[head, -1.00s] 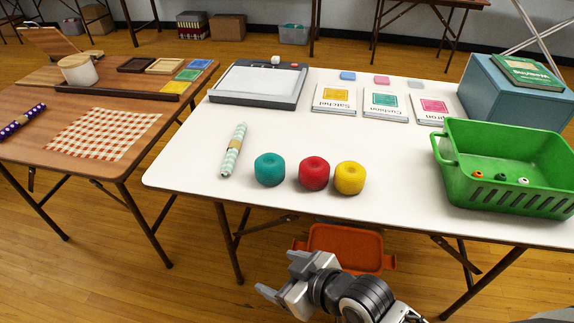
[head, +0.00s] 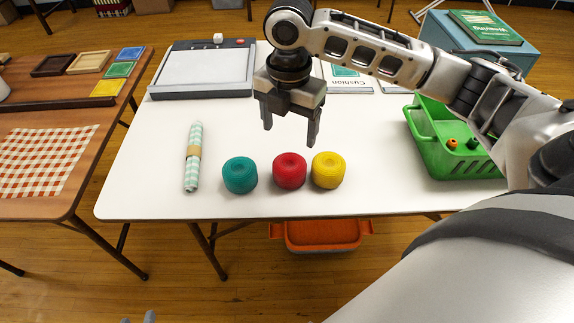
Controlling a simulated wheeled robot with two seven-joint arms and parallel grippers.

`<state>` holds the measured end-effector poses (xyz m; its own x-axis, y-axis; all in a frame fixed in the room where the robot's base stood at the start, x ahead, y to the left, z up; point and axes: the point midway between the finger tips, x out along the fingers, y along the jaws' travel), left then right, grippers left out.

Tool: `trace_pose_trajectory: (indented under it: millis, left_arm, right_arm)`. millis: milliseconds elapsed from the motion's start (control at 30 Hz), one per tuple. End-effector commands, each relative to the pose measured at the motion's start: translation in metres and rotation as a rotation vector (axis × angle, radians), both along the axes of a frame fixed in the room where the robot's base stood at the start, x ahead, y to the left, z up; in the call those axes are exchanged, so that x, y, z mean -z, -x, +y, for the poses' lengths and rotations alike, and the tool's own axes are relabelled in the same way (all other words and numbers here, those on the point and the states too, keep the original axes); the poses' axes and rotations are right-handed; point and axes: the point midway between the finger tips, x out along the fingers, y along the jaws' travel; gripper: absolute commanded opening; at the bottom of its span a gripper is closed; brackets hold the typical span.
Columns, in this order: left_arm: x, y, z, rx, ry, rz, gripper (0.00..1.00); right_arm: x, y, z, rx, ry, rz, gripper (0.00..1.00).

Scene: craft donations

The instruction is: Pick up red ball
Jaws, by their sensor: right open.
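The red ball (head: 289,171), a squat round ball of yarn, sits on the white table (head: 140,190) between a teal ball (head: 240,176) and a yellow ball (head: 328,170). My right gripper (head: 290,133) is open and empty, fingers pointing down. In the picture it is just above and beyond the red ball, not touching it. My right arm reaches in from the right. At the bottom edge, small grey tips (head: 138,318), apparently of my left gripper, just show; the rest is out of view.
A patterned roll (head: 193,155) lies left of the balls. A green basket (head: 424,150) stands at the right, partly behind my arm. A paper trimmer (head: 205,72) and booklets (head: 350,87) lie at the back. An orange tray (head: 320,236) is below the table. The front left of the table is clear.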

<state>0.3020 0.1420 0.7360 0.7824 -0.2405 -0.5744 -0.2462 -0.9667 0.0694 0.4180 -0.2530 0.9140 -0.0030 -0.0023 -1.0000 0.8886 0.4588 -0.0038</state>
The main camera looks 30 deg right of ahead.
Motion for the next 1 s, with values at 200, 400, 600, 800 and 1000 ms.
trace_pose_trajectory:
  millis: [200, 400, 600, 800, 1000]
  left_arm:
    - [0.005, 0.001, -0.001, -0.001, 0.01, 0.002, 0.33]
    - [0.003, -0.001, -0.002, -0.002, 0.016, -0.006, 0.33]
    - [0.002, -0.001, -0.002, -0.002, 0.018, -0.008, 0.33]
    - [0.003, -0.001, -0.002, -0.003, 0.021, -0.009, 0.33]
    - [0.001, -0.002, -0.003, -0.006, 0.027, -0.014, 0.33]
  right_arm:
    - [0.051, 0.0, 0.0, 0.003, 0.0, 0.004, 0.73]
    - [0.079, 0.0, 0.0, 0.002, -0.001, 0.0, 0.73]
    - [0.092, -0.002, -0.001, 0.004, -0.002, -0.001, 0.73]
    - [0.122, -0.005, -0.005, 0.003, -0.001, 0.0, 0.73]
    - [0.136, -0.005, -0.005, 0.002, -0.001, -0.003, 0.73]
